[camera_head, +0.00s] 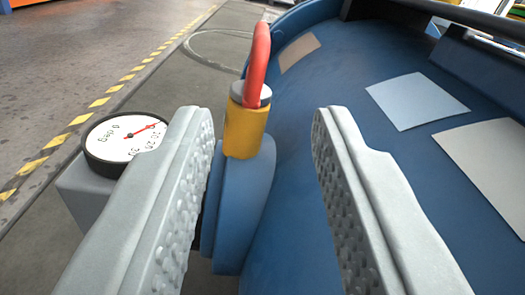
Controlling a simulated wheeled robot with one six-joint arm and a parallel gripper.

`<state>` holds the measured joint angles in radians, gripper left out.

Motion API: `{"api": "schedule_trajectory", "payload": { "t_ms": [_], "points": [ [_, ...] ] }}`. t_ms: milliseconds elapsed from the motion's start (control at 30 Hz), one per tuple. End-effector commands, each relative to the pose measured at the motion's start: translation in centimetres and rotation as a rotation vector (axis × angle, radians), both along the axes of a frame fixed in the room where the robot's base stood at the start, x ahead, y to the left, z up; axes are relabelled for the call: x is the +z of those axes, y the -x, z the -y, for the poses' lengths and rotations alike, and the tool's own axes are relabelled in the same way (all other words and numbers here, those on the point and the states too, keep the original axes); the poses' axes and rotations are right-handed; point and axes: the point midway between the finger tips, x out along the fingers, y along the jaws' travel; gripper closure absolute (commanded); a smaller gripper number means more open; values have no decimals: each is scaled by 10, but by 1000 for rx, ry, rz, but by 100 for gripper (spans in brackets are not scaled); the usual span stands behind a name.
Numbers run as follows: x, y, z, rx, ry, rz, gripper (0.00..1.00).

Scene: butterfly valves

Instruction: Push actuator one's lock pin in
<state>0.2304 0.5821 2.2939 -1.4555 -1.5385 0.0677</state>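The lock pin (245,127) shows near the upper middle, with a yellow body, a grey collar and a red ring handle (259,60) on top. It stands at a blue bracket (240,200) on the side of a large blue rounded body (335,75), which seems to be the actuator; no number shows on it. My gripper (265,112) is open, with grey studded fingers left and right. The pin shows between the fingers, closer to the left one. No contact is visible, and I cannot tell the depth between them. The pin's lower end is hidden in the bracket.
A round dial gauge (125,137) with a red needle sits on a grey box (85,190) left of the left finger. Blank light plates (416,100) are on the blue body. The floor at upper left has a yellow-black striped line (100,101) and looks clear.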

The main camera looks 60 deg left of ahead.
Motion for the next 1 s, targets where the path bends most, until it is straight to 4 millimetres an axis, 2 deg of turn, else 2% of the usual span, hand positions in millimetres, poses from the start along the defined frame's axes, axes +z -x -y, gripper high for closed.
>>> {"api": "schedule_trajectory", "payload": {
  "t_ms": [200,767,867,1000],
  "points": [
    [0,6,15,-1,0,0,67],
    [2,6,17,-4,4,3,67],
    [10,1,16,-25,25,17,67],
    [38,-13,16,-95,85,59,67]
  ]
}}
